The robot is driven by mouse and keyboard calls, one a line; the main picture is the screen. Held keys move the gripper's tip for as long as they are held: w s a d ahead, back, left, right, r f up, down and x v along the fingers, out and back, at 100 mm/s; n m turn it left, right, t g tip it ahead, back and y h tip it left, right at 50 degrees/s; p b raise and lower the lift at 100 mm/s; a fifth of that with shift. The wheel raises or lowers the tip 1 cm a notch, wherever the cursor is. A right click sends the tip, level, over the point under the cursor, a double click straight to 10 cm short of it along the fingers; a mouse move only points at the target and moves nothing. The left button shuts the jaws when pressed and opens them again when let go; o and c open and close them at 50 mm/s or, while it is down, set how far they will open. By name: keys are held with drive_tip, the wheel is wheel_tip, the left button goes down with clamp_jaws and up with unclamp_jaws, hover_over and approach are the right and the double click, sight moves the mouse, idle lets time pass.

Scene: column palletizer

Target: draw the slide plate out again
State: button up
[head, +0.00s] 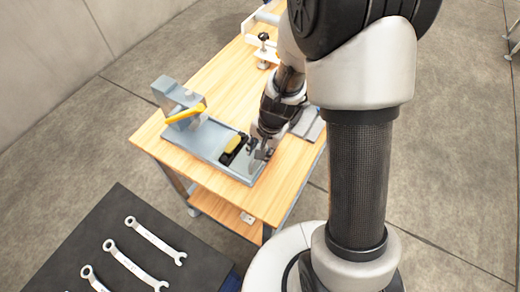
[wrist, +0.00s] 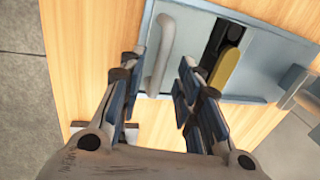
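The grey slide plate (wrist: 190,38) lies in the near end of a grey fixture (head: 201,138) on the wooden table. The plate carries a light grey bar handle (wrist: 160,55), seen from above in the wrist view. My gripper (wrist: 158,70) is open, with one finger on each side of the handle's near end. Gaps show between the fingers and the handle. In the head view my gripper (head: 262,151) is low over the plate's end and partly hides it. A yellow part (wrist: 227,68) and a black slot lie right of the handle in the wrist view.
The fixture has a yellow lever (head: 186,113) on its upright block. Grey flat pieces (head: 308,123) lie on the table right of my arm. A black-topped stand with several wrenches (head: 130,262) is at the lower left. Bare wood (head: 283,185) lies near the table's front corner.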

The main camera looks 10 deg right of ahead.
wheel_tip(320, 180, up, 11)
drive_tip(key=s+d, duration=0.1)
drive_tip(key=shift+s+d, duration=0.3)
drive_tip(key=shift+s, duration=0.05)
drive_tip(key=shift+r, duration=0.1)
drive_tip(key=s+d+r+n+t+h, duration=0.1)
drive_tip(key=s+r+n+t, duration=0.2)
drive_tip(key=s+r+n, duration=0.6)
drive_tip(key=s+r, duration=0.5)
drive_tip(key=s, duration=0.2)
drive_tip(key=shift+s+r+h, duration=0.2)
drive_tip(key=shift+s+h, duration=0.05)
drive_tip(key=shift+h, duration=0.05)
idle(1.5)
